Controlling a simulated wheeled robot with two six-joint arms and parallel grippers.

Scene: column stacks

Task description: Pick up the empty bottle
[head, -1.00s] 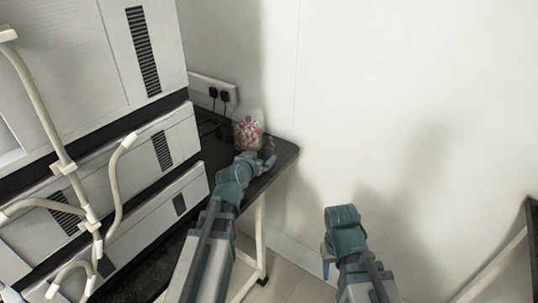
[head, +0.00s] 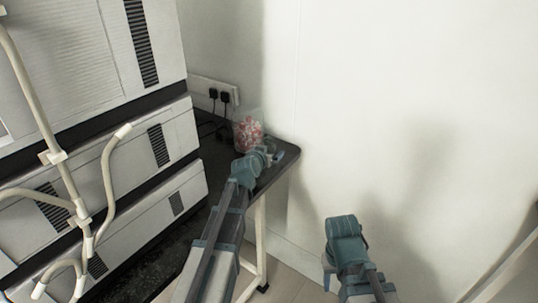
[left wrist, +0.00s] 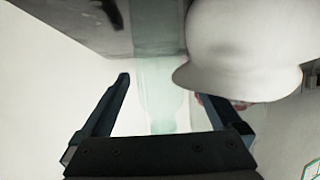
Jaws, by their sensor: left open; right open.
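A pale green, see-through shape that looks like the empty bottle (left wrist: 160,95) shows faintly between the fingers in the left wrist view. Its outline is hard to make out, and the palm bar hides its near end. In the head view my left gripper and wrist mostly cover that spot. My left gripper (head: 272,157) is open at the far corner of the black table; its two fingers also show in the left wrist view (left wrist: 160,90), one on each side of the shape. I cannot tell if they touch it. My right gripper (head: 329,272) hangs low near the wall, away from the table.
A clear jar with red and white contents (head: 248,132) stands just behind my left gripper. A white rounded object (left wrist: 240,45) is close beside the right finger in the wrist view. Stacked white instrument units (head: 150,150) fill the left. A socket (head: 205,88) and white wall bound the back.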

